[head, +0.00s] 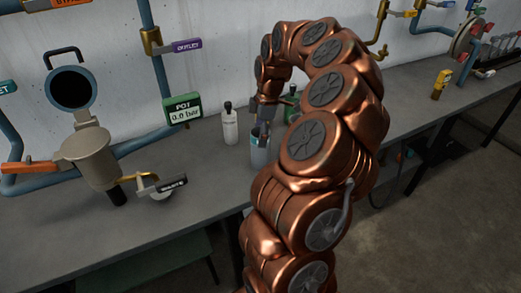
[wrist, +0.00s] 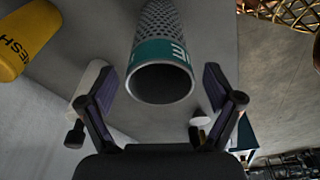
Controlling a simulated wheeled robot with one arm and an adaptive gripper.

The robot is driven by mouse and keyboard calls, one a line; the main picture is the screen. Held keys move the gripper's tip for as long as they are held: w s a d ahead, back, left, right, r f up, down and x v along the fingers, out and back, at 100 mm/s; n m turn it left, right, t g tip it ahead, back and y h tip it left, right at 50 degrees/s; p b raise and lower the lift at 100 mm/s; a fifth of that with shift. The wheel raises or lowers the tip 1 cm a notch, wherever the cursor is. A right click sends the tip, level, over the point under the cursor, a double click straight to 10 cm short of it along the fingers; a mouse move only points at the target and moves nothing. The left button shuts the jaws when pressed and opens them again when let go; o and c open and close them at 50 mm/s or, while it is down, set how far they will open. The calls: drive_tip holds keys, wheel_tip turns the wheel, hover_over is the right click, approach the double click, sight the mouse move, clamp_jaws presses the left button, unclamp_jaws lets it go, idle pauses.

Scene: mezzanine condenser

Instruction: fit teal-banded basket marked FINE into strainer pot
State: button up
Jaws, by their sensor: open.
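The teal-banded basket (wrist: 165,55) is a perforated grey cylinder in the wrist view, its open rim towards me. Part of its lettering, ending in what looks like "NE", shows on the band. My gripper (wrist: 165,92) is open, with one finger on each side of the rim and visible gaps between.
A white bottle (head: 230,126) and a grey-blue container (head: 260,152) stand close to my gripper. A yellow item (wrist: 24,38) lettered "ESH" is at the wrist view's upper left. Blue pipes and a green pressure display (head: 183,108) are between pot and gripper.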

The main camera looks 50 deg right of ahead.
drive_tip(key=shift+c, duration=0.3)
drive_tip(key=c, duration=1.6)
